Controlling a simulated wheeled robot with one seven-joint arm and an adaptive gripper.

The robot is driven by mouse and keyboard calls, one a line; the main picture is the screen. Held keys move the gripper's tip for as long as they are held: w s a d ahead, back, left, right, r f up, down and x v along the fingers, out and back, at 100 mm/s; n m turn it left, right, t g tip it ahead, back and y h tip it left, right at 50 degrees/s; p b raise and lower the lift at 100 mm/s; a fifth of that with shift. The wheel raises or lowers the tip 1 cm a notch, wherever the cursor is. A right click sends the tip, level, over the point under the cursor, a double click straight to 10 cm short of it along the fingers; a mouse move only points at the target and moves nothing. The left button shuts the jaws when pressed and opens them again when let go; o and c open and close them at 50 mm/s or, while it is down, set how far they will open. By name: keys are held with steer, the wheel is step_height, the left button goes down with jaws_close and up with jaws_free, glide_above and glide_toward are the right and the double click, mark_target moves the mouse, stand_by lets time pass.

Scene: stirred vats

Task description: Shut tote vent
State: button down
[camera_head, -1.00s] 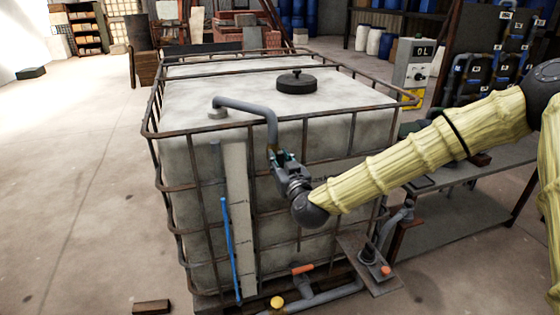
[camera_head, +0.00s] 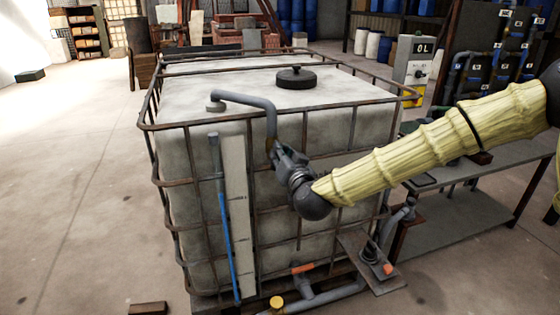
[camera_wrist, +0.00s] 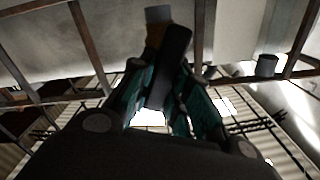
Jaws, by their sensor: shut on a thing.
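The tote (camera_head: 300,165) is a whitish caged tank. Its vent is a grey bent pipe (camera_head: 243,97) that rises from the top and turns down over the front edge, with a brownish lower end (camera_head: 270,146). My gripper (camera_head: 277,152) is at that lower end, in front of the tote's upper front. In the wrist view the fingers (camera_wrist: 160,90) are closed around a dark bar (camera_wrist: 174,62), which appears to be the vent's handle. A brownish piece (camera_wrist: 154,32) shows behind it. Whether the vent is open or shut cannot be told.
A black lid (camera_head: 296,79) is on the tote top. A sight tube with blue liquid (camera_head: 229,250) runs down the front. Rusty cage bars (camera_head: 205,182) are close to my gripper. A grey bench (camera_head: 470,170) stands right. A "0L" control box (camera_head: 414,60) stands behind.

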steer(key=m+b, duration=0.1)
steer(key=m, duration=0.1)
steer(key=m+b, duration=0.1)
steer(key=b, duration=0.1)
steer(key=shift+w+d+f+m, duration=0.1)
steer(key=shift+d+f+m, duration=0.1)
steer(key=shift+f+m, duration=0.15)
steer(key=m+b, duration=0.2)
steer(key=m, duration=0.1)
steer(key=shift+d+f+m+b, duration=0.1)
steer(key=shift+d+m+b, duration=0.05)
steer(key=shift+m+b, duration=0.2)
steer(key=m+b, duration=0.2)
steer(key=m, duration=0.1)
steer(key=shift+f+b, duration=0.15)
steer(key=shift+b, duration=0.15)
steer(key=shift+m+b, duration=0.75)
steer(key=shift+m, duration=0.55)
steer(key=c, duration=1.3)
jaws_free()
steer(key=shift+d, duration=0.1)
steer(key=shift+c, duration=0.2)
